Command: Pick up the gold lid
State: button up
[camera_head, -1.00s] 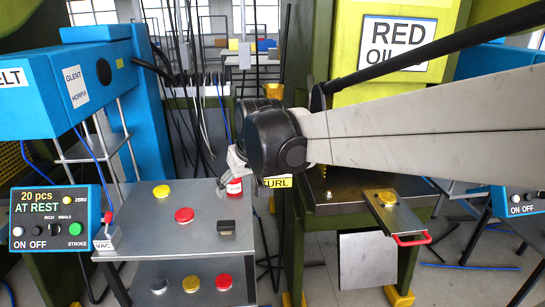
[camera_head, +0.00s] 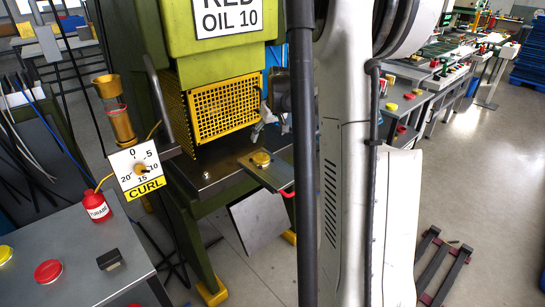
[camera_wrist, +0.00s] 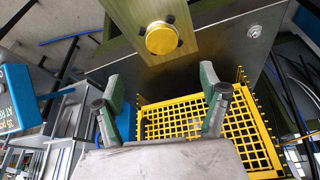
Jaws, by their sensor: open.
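A round gold lid (camera_head: 261,158) lies on the metal slide plate (camera_head: 283,180) that sticks out from the front of the green press. In the wrist view, the lid (camera_wrist: 161,38) sits at the top centre with small dark prongs at its edge. My gripper (camera_wrist: 159,77) is open and empty, with its two green-padded fingers spread wide. The fingertips point towards the plate and stop short of the lid in the picture. In the head view, my gripper (camera_head: 262,127) is small, near the yellow guard and partly hidden by my arm. Another gold lid (camera_head: 5,254) lies on the grey table at the left.
The yellow mesh guard (camera_head: 222,104) stands close behind the slide plate. A red lid (camera_head: 48,272), a dark block (camera_head: 110,259) and a red bottle (camera_head: 96,206) are on the left table. The CURL dial (camera_head: 138,170) stands by the press. Floor at the right is mostly clear.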

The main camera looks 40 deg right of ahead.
send_over(261, 157)
jog(key=s, duration=0.2)
jog(key=f, duration=0.7)
jog(key=shift+s+a+b, duration=0.15)
jog(key=shift+s+b, duration=0.05)
jog(key=shift+b, duration=0.15)
jog(key=shift+a+x, duration=0.15)
jog(key=shift+x, duration=1.35)
jog(key=shift+a+x, duration=0.15)
jog(key=shift+x, duration=1.35)
jog(key=shift+d, duration=0.15)
jog(key=shift+c, duration=0.3)
jog(key=c, duration=0.8)
